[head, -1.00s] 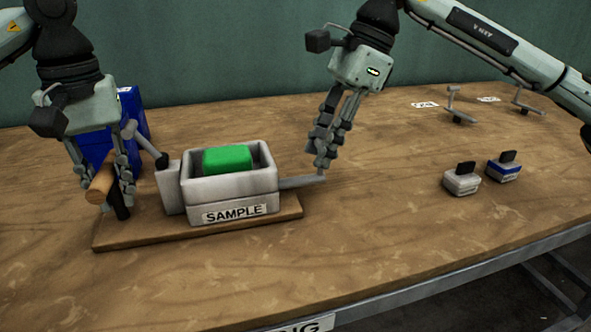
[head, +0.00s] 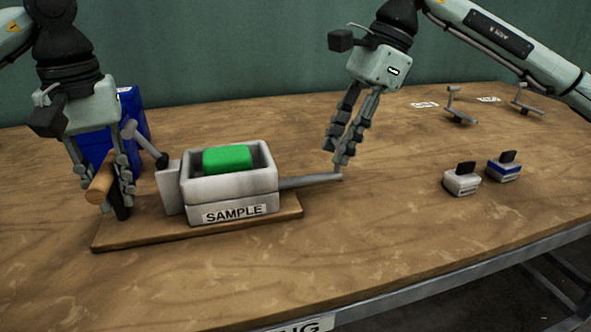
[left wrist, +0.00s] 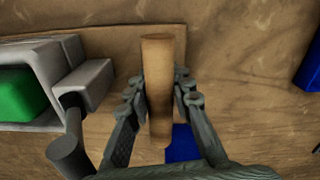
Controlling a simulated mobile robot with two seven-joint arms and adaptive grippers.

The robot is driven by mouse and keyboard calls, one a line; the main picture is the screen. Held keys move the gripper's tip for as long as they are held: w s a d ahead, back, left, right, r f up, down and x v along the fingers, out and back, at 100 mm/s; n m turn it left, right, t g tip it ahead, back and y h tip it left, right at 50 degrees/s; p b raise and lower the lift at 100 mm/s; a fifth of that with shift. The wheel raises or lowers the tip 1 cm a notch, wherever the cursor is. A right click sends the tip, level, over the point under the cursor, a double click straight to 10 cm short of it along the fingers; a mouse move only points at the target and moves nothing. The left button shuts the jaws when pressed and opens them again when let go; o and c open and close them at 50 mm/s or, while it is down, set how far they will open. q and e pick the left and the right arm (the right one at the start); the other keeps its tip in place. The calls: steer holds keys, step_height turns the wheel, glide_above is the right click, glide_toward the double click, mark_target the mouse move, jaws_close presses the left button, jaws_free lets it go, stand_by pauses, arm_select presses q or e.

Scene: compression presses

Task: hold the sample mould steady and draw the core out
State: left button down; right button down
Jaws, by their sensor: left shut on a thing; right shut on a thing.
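The sample mould (head: 233,190) is a grey open box labelled SAMPLE on a wooden baseboard (head: 145,232). A green block (head: 227,158) lies inside it. The core (head: 308,182) is a grey rod sticking out of the mould's right side; its inner end is hidden. My right gripper (head: 339,160) is shut on the core's outer end. My left gripper (head: 104,203) is shut on a wooden handle (head: 101,184) at the baseboard's left end. The handle also shows between the fingers in the left wrist view (left wrist: 158,90).
A lever (head: 145,145) rises at the mould's left side. A blue box (head: 128,118) stands behind my left gripper. Two small dark-handled blocks (head: 461,183) (head: 504,170) sit at right.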

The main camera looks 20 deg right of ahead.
arm_select(q)
steer(key=shift+a, duration=0.2)
arm_select(e)
steer(key=shift+d+f, duration=0.1)
steer(key=shift+d, duration=0.55)
steer(key=c, duration=1.1)
jaws_free()
steer(key=shift+a, duration=0.1)
steer(key=shift+o, duration=0.2)
arm_select(q)
steer(key=shift+d, duration=0.1)
arm_select(e)
steer(key=shift+r, duration=0.4)
arm_select(q)
steer(key=c, duration=1.3)
jaws_free()
arm_select(e)
steer(key=v, duration=1.1)
steer(key=shift+r, duration=0.15)
